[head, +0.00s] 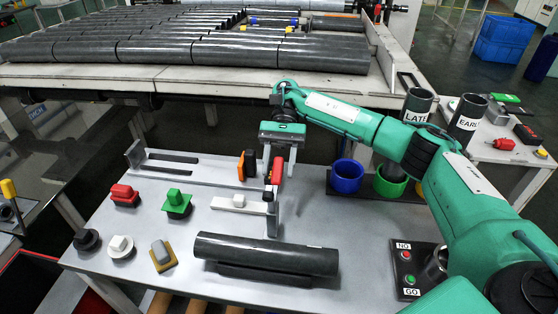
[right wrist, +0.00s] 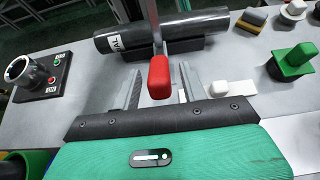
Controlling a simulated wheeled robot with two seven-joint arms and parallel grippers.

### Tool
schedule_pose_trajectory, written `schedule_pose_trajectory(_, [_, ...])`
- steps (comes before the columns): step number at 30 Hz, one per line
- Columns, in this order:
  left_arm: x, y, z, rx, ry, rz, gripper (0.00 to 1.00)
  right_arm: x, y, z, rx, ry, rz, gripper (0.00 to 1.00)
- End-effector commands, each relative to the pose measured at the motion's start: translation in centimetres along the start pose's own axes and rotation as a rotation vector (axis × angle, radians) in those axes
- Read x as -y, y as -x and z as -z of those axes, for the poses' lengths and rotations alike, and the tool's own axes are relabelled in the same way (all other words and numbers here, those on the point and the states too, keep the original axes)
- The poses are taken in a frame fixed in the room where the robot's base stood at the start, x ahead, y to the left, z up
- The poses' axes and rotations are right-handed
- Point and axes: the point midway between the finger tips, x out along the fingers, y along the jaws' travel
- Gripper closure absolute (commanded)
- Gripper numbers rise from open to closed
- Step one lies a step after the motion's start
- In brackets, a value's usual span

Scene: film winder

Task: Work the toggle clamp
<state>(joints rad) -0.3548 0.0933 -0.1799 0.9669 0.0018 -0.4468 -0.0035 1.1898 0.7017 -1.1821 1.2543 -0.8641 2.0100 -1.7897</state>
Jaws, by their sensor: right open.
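The toggle clamp's red handle (head: 277,172) stands up near the middle of the grey table. In the right wrist view the red grip (right wrist: 159,77) sits at the top of a grey lever (right wrist: 155,25). My right gripper (head: 278,172) points down over it and is open. Its two fingers (right wrist: 160,88) lie on either side of the red grip, with gaps visible. The clamp's base is partly hidden. A grey upright plate (head: 273,218) stands just below the handle in the head view. My left gripper is not in view.
A dark tube (head: 265,252) lies in a black cradle in front of the clamp. A white block (head: 238,202), a green knobbed block (head: 177,204) and a red one (head: 124,195) stand left. An orange-and-black piece (head: 246,165) is close to my gripper. A button box (head: 406,268) stands right.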

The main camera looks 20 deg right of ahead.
Motion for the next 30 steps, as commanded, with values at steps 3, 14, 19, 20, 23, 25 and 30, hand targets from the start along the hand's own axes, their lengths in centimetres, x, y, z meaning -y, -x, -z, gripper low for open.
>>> schedule_pose_trajectory(3, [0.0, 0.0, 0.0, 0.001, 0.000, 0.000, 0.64, 0.1, 0.4, -0.1, -0.002, 0.001, -0.001, 0.56])
schedule_pose_trajectory(14, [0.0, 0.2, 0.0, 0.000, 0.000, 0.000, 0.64, 0.1, 3.3, -0.1, -0.001, -0.001, -0.001, 0.56])
schedule_pose_trajectory(19, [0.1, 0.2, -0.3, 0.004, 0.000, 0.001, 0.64, 0.1, 4.7, -0.1, -0.002, -0.001, -0.001, 0.56])
schedule_pose_trajectory(20, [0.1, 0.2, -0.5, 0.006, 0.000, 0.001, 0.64, 0.1, 5.0, -0.1, -0.003, -0.002, 0.000, 0.56])
schedule_pose_trajectory(23, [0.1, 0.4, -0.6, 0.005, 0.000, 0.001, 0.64, 0.1, 5.6, -0.1, 0.001, -0.002, -0.002, 0.56])
schedule_pose_trajectory(25, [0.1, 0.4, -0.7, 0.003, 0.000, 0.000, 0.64, 0.1, 6.0, -0.1, 0.003, -0.001, -0.003, 0.56])
schedule_pose_trajectory(30, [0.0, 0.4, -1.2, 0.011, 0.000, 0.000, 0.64, 0.1, 6.8, 0.0, 0.003, -0.001, -0.002, 0.56])
